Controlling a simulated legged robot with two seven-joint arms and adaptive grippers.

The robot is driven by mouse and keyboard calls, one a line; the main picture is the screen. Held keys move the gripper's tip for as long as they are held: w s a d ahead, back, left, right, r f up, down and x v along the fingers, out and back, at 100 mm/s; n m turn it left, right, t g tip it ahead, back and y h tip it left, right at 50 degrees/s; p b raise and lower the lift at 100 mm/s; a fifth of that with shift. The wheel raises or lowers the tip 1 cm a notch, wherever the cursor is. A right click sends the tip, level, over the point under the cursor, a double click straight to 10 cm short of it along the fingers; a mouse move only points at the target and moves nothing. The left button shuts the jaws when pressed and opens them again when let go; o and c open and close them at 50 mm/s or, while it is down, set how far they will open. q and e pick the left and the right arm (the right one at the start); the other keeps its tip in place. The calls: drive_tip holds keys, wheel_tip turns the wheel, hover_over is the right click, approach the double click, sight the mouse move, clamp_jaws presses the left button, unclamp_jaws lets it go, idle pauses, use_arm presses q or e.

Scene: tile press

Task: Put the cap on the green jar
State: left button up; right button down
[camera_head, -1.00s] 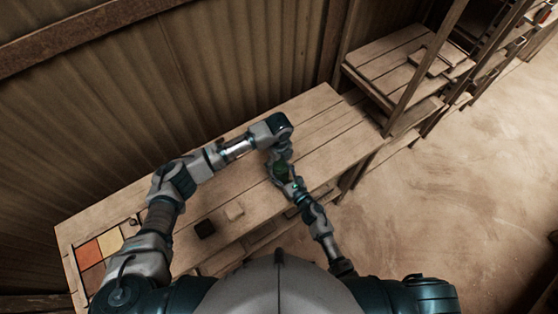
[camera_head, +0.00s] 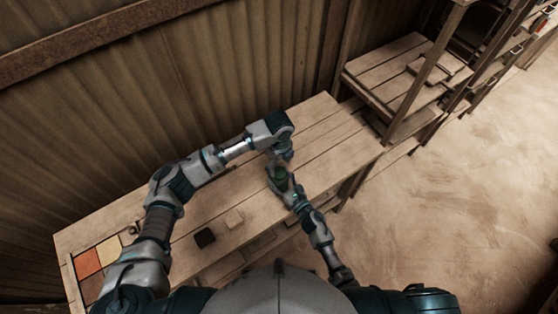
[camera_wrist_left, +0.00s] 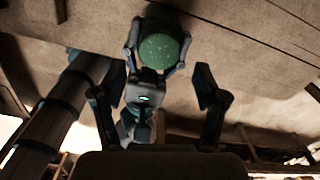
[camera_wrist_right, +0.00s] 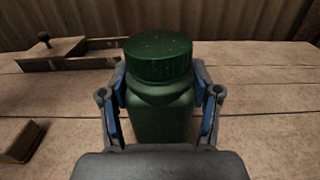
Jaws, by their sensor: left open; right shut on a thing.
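The green jar (camera_wrist_right: 160,115) stands upright in the right wrist view, with the ribbed green cap (camera_wrist_right: 158,58) sitting level on its neck. My right gripper (camera_wrist_right: 162,100) is shut around the jar's body. In the left wrist view the cap (camera_wrist_left: 163,47) shows from above, with the right gripper's fingers on either side of it. My left gripper (camera_wrist_left: 158,88) is open and empty, with its fingers apart from the cap. In the head view my left gripper (camera_head: 280,157) is just above and behind the jar (camera_head: 281,178). Whether the jar touches the table is hidden.
A dark block (camera_head: 205,237) and a pale block (camera_head: 234,219) lie on the wooden table (camera_head: 330,150). A tray of coloured tiles (camera_head: 88,263) is at its left end. A wooden box with a knob (camera_wrist_right: 45,42) shows in the right wrist view. The table's right end is clear.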

sight(279, 172)
use_arm(q)
drive_tip(key=n, duration=0.4)
drive_tip(key=shift+r, duration=0.4)
drive_tip(key=n, duration=0.3)
drive_tip(key=r+n, duration=0.1)
drive_tip(key=n, duration=0.1)
drive_tip(key=shift+n, duration=0.4)
drive_tip(key=n, duration=0.4)
drive_tip(key=shift+r+n, duration=0.35)
drive_tip(key=shift+n, duration=0.05)
drive_tip(key=n, duration=0.5)
drive_tip(key=shift+r, duration=0.4)
drive_tip(key=shift+f, duration=0.15)
drive_tip(key=shift+f, duration=3.9)
drive_tip(key=c, duration=1.2)
